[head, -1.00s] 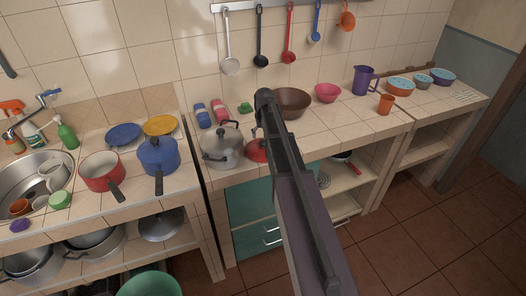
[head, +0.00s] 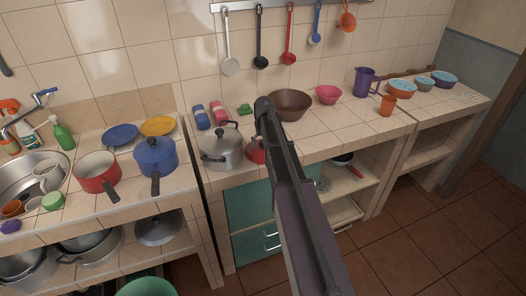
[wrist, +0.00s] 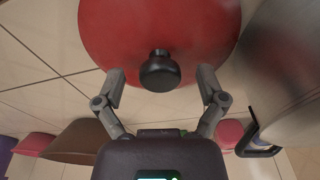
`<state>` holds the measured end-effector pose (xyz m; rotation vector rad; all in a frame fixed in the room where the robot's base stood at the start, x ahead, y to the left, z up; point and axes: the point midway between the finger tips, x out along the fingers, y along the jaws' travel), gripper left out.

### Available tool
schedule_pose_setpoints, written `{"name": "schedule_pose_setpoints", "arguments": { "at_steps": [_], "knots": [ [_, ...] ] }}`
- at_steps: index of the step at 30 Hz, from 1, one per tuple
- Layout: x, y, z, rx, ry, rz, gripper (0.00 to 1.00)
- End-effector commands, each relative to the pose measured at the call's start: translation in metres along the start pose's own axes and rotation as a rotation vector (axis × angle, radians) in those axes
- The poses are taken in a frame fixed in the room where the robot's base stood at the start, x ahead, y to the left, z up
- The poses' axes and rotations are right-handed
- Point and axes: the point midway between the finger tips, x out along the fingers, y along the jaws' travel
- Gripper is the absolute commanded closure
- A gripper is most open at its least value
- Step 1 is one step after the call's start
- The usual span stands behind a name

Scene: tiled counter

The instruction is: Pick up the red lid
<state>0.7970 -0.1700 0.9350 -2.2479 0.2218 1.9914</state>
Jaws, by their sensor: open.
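The red lid (wrist: 160,30) with its black knob (wrist: 160,72) fills the upper middle of the wrist view. In the head view, part of the lid (head: 256,150) shows on the counter, right of the steel pot; my arm hides the rest. My gripper (wrist: 161,82) is open and empty. Its two fingers lie left and right of the knob in the wrist view, with the tips close to the lid's near edge. I cannot tell the height between the fingertips and the lid. The head view does not show the fingers clearly.
The lidded steel pot (head: 221,147) stands close on the lid's left and also shows at the right of the wrist view (wrist: 285,75). A brown bowl (head: 290,104) and a pink bowl (head: 328,94) stand behind to the right. Free tiles (head: 345,125) lie right of my arm.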

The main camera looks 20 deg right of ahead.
Motion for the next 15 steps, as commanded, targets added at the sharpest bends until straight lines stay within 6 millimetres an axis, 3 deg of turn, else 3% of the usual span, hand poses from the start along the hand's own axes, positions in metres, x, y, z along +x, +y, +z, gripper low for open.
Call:
{"name": "schedule_pose_setpoints", "arguments": {
  "at_steps": [7,15],
  "knots": [
    [0.0,0.0,0.0,0.0,0.0,0.0,0.13],
    [0.0,0.0,0.0,0.0,0.0,0.0,0.93]
  ]
}}
